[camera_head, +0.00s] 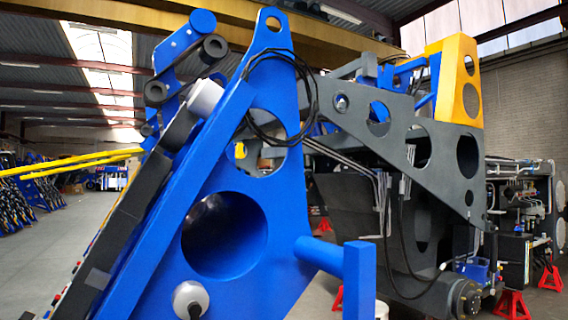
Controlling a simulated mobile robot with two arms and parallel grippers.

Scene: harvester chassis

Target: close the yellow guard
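A yellow panel with round holes (446,64), which looks like the yellow guard, stands upright at the upper right, behind the grey machine frame. Blue bars meet its left side. Its lower edge is behind the grey frame, and I cannot tell whether it is open or closed. Neither of my grippers shows in the head view.
A large blue plate with round holes (165,262) fills the centre, close to me. Behind it is the grey frame (440,190) with black hoses. Red stands (511,305) sit at the lower right. Open floor (60,245) lies to the left, with yellow beams (70,162) farther back.

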